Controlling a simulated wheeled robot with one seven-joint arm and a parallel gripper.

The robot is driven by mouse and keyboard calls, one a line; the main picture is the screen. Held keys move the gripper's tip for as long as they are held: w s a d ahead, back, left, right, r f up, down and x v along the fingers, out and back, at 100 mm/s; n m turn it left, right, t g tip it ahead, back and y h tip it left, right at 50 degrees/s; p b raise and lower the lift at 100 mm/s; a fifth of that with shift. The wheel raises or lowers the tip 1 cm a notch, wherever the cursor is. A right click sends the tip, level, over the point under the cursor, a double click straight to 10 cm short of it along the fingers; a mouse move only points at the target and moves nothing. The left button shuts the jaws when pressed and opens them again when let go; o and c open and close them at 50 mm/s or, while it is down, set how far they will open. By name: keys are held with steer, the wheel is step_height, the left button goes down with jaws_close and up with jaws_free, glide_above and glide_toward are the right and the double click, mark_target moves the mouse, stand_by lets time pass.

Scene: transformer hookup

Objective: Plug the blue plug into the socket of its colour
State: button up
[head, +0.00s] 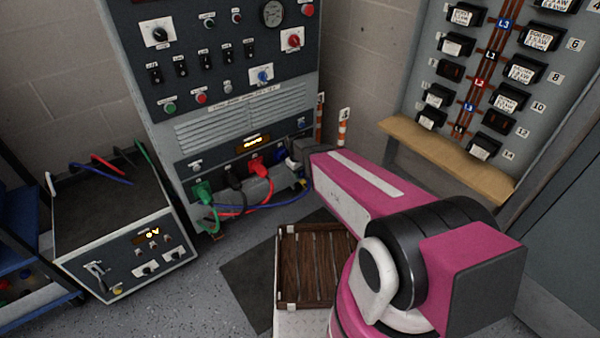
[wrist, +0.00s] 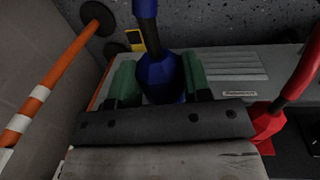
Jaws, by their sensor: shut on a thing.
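The blue plug (wrist: 163,80) sits between the green finger pads of my gripper (wrist: 161,84) in the wrist view, with its dark blue cable running up out of the picture. My gripper is shut on it. In the head view my gripper (head: 298,160) is at the right end of the cabinet's lower socket row. A patch of blue (head: 281,155) shows just left of it; I cannot tell whether it is plug or socket. The plug's front end is hidden, so I cannot tell whether it is in a socket.
A red plug (head: 262,168) and a green plug (head: 203,193) are at the cabinet (head: 160,90) row, with a black one between. The red plug also shows in the wrist view (wrist: 268,122). Orange-white posts (head: 343,128) stand close right. A slatted wooden crate (head: 290,299) is below my arm.

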steer(key=shift+w+a, duration=0.55)
steer(key=shift+w, duration=0.3)
steer(key=shift+w+a, duration=0.55)
steer(key=shift+w, duration=0.25)
steer(key=shift+w+a, duration=0.55)
steer(key=shift+w, duration=0.3)
steer(key=shift+w+a, duration=0.5)
steer(key=shift+w, duration=0.2)
steer(key=shift+w+a, duration=0.45)
steer(key=shift+w, duration=0.25)
steer(key=o, duration=1.2)
steer(key=shift+r, duration=0.15)
steer(key=shift+s+a+r, duration=0.1)
steer(key=shift+a+r, duration=0.05)
steer(key=shift+r, duration=0.95)
steer(key=shift+s+a+r, duration=0.1)
steer(key=shift+r, duration=1.05)
steer(key=shift+s+a+r, duration=0.1)
steer(key=shift+a+r, duration=0.05)
steer(key=shift+r, duration=0.95)
